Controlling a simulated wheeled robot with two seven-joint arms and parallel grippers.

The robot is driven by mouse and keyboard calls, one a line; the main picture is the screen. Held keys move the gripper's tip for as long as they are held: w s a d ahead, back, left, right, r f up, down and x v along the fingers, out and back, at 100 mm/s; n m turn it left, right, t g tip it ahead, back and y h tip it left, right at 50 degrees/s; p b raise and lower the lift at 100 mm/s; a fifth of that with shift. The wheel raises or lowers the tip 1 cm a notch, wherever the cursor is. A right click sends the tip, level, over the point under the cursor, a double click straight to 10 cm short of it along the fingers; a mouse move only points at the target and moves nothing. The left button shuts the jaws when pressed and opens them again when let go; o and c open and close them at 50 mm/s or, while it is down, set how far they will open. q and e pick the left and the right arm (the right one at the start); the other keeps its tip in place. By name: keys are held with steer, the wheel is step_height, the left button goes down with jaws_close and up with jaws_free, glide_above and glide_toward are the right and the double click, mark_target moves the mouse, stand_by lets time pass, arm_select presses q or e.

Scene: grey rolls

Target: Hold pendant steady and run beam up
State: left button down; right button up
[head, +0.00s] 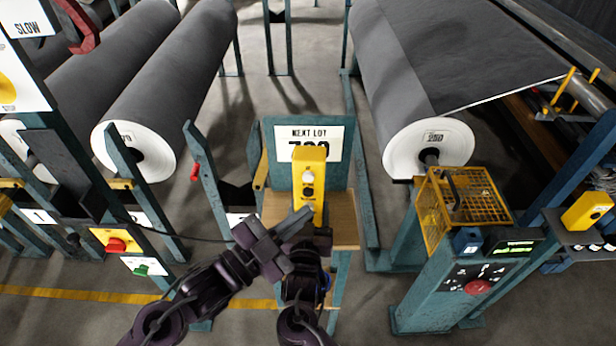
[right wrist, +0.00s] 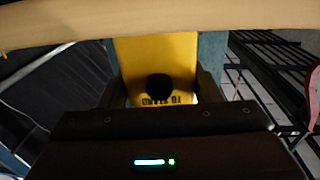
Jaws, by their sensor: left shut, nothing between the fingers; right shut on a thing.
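The yellow pendant (head: 311,176) stands upright in front of the "NEXT LOT" sign, with dark round buttons and a pale one on its face. My right gripper (right wrist: 160,100) is shut on its lower part; the pendant (right wrist: 150,58) shows between the fingers, with a black round knob. A grey beam roll (head: 395,80) marked 250 lies at the right.
A wooden shelf (head: 345,222) lies around the pendant. More grey rolls (head: 175,70) lie at the left. A control post (head: 432,285) with a yellow cage (head: 432,215) and red button (head: 477,287) stands right. A blue-green post (head: 213,185) stands left.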

stand_by(0.4)
steer(key=o, duration=1.5)
steer(key=shift+c, duration=0.2)
